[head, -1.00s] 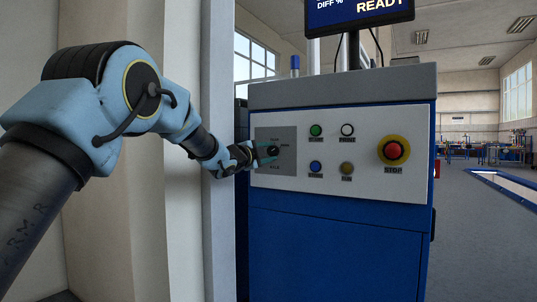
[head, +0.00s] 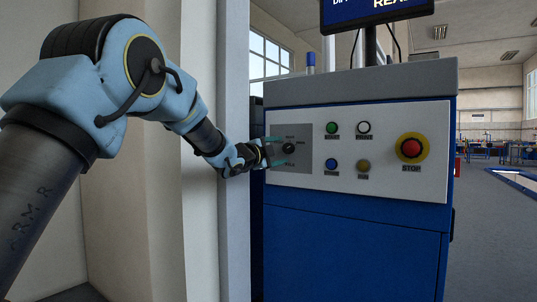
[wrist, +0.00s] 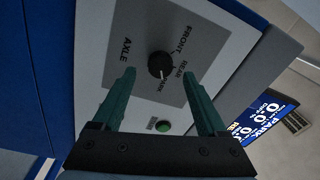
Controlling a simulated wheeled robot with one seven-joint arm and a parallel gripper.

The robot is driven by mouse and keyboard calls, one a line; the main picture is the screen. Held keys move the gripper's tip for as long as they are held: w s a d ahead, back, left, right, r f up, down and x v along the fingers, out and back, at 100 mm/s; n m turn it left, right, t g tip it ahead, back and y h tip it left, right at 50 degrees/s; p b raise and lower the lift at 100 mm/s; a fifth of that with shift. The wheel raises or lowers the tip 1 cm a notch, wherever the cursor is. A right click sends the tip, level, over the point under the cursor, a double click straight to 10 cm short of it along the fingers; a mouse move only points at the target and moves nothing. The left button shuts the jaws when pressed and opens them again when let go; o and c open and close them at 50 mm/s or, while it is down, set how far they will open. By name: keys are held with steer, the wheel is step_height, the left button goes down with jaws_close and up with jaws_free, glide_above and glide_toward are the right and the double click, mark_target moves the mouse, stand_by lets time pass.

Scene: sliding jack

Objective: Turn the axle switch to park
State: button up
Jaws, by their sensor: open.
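The axle switch is a round dark knob (head: 288,148) on a grey plate at the left of the control panel. In the wrist view the knob (wrist: 160,65) shows with the labels AXLE, FRONT, REAR and PARK around it. Its exact pointer setting is too small to read surely. My gripper (head: 280,151) is open and empty, its teal fingers one above the other at the knob's left. In the wrist view my gripper (wrist: 158,73) has a finger on either side of the knob, with visible gaps. Whether the tips reach past the knob's face is unclear.
The green button (head: 332,128), white, blue and yellow buttons, and the red stop button (head: 411,148) lie right of the switch. A screen (head: 375,12) stands above the blue cabinet (head: 350,240). A pale post (head: 233,220) stands close left of my gripper.

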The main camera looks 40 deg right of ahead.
steer(key=v, duration=0.7)
steer(key=shift+a, duration=0.35)
